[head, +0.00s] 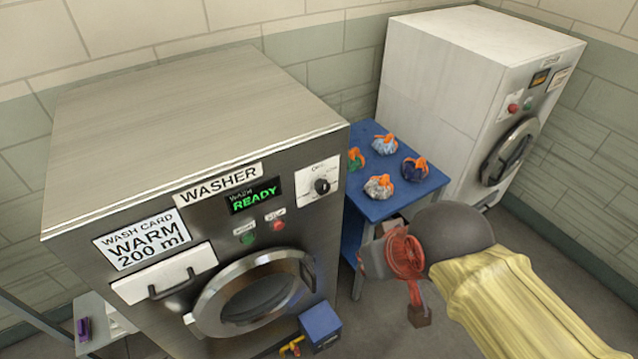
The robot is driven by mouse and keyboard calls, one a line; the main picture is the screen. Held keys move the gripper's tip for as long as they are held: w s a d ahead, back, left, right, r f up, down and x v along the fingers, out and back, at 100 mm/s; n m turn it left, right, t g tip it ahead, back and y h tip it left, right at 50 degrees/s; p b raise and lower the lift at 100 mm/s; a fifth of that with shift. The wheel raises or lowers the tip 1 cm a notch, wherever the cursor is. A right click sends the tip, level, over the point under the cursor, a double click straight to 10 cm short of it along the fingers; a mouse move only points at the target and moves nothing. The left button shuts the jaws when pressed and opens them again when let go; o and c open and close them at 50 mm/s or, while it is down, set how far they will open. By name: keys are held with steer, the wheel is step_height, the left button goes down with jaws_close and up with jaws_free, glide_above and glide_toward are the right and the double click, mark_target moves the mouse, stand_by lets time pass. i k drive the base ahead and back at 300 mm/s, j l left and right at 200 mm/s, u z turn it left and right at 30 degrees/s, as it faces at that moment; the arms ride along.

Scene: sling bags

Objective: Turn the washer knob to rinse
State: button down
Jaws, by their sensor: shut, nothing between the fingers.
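The washer (150,200) is a large metal machine at the left, with a sign reading WASHER. OFF is printed at the top of the plate; the other marks and the knob's pointer are too small to read surely. The display (253,197) shows WARM and READY in green. My gripper (376,259) is shut and empty, below and to the right of the knob and apart from it. Its fingertips are hard to make out.
A blue table (378,208) with several tied bags stands right of the washer. A white machine (440,90) with a round door stands behind it. A wash card (143,240) reads WARM 200 ml. Green and red buttons sit below the display. A blue box (321,322) stands low in front.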

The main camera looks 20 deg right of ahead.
mark_target(322, 186)
steer(key=k+z, duration=0.15)
steer(key=z, duration=0.25)
steer(key=k+z, duration=0.15)
steer(key=z, duration=0.2)
steer(key=k+z, duration=0.1)
steer(key=z, duration=0.3)
